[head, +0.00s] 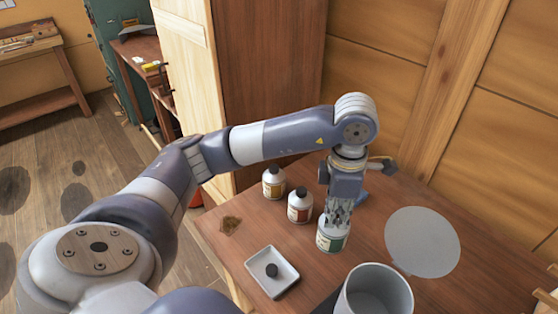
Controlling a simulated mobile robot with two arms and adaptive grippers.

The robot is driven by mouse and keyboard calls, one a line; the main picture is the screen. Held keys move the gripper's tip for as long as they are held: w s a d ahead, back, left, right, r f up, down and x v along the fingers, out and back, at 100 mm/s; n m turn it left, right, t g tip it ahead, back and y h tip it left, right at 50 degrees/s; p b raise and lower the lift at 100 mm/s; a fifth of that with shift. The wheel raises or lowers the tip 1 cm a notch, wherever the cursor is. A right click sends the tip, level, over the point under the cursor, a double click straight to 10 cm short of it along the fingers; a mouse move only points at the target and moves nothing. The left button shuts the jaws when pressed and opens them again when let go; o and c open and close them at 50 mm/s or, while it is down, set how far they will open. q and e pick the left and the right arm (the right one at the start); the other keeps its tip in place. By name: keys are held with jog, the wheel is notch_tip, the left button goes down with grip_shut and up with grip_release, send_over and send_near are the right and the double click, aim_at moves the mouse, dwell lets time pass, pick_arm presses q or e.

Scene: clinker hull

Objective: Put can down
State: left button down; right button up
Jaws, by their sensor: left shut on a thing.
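A white can with a green label (331,239) is on or just above the brown wooden table (300,240); I cannot tell whether its base touches. My left gripper (338,218) points straight down and is shut on the top of this can. The can looks upright, and the fingers hide its top. My right gripper does not show.
A wooden wall stands behind.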

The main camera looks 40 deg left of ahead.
pick_arm(q)
jog(key=n, duration=0.2)
jog(key=w+n, duration=0.1)
jog(key=n, duration=0.1)
jog(key=w+n, duration=0.1)
jog(key=n, duration=0.1)
jog(key=shift+a+r+n, duration=0.25)
jog(key=shift+a+n, duration=0.1)
jog(key=shift+n, duration=0.05)
jog(key=n, duration=0.3)
jog(key=w+n, duration=0.1)
jog(key=n, duration=0.1)
jog(key=shift+a+r, duration=0.1)
jog(key=shift+a, duration=0.2)
notch_tip(320, 180, down, 10)
jog(key=w+a+n+p, duration=0.1)
jog(key=n+p, duration=0.3)
jog(key=n, duration=0.8)
jog(key=shift+w+a+r+n, duration=0.2)
jog(key=shift+w+a+n, duration=0.1)
jog(key=shift+w, duration=0.6)
